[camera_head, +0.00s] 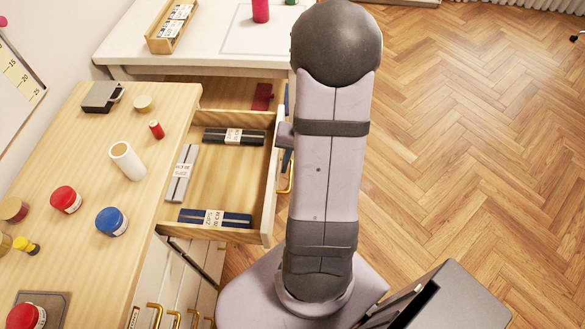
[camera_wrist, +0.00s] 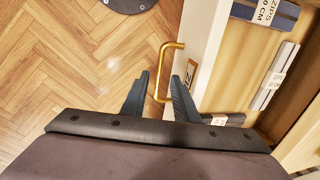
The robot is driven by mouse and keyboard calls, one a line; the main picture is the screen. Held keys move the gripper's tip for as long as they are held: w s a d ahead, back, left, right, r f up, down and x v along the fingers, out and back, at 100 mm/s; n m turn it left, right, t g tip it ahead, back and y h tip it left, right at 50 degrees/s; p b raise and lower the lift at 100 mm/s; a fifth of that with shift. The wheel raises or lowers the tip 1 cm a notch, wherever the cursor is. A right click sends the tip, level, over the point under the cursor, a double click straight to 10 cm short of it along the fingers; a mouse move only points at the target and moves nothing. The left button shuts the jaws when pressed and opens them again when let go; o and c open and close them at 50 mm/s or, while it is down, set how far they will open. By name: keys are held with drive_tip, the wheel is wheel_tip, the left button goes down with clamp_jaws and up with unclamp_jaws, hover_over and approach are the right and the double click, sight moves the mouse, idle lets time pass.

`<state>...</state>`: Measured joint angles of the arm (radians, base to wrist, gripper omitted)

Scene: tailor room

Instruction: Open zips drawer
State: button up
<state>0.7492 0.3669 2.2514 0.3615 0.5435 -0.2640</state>
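The zips drawer (camera_head: 268,180) stands pulled out of the wooden cabinet in the head view. It holds a dark zip pack (camera_head: 216,216), a grey pack (camera_head: 181,172) and another dark pack (camera_head: 234,136). In the wrist view, its pale front (camera_wrist: 208,45) carries a partly seen label and a gold handle (camera_wrist: 157,72). My gripper (camera_wrist: 161,84) is open, its dark fingers on either side of the handle bar with gaps visible. In the head view, my arm hides most of the gripper and part of the handle.
Another open drawer (camera_head: 222,92) with a red item lies beyond, under the white table (camera_head: 205,45). The cabinet top (camera_head: 110,240) carries jars and spools. Lower drawers with gold handles are below. Wood floor (camera_head: 450,130) at the right is mostly clear.

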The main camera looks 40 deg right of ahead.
drive_tip(key=shift+s+d+r, duration=0.15)
drive_tip(key=shift+s+r, duration=0.05)
drive_tip(key=shift+r, duration=1)
drive_tip(key=shift+s+d+r, duration=0.15)
drive_tip(key=shift+r, duration=1)
drive_tip(key=s+a+g+p, duration=0.1)
drive_tip(key=s+a+g, duration=0.1)
drive_tip(key=s+a, duration=0.4)
drive_tip(key=w+a+r+n+p, duration=0.1)
drive_tip(key=a+r+n+p, duration=0.1)
drive_tip(key=a+r+n, duration=0.2)
drive_tip(key=w+a+r+n+h+p, duration=0.1)
drive_tip(key=a+r+n+p, duration=0.2)
drive_tip(key=a, duration=0.6)
drive_tip(key=shift+a+r+n+h, duration=0.15)
drive_tip(key=shift+r+n+h, duration=0.15)
drive_tip(key=shift+r+n, duration=0.7)
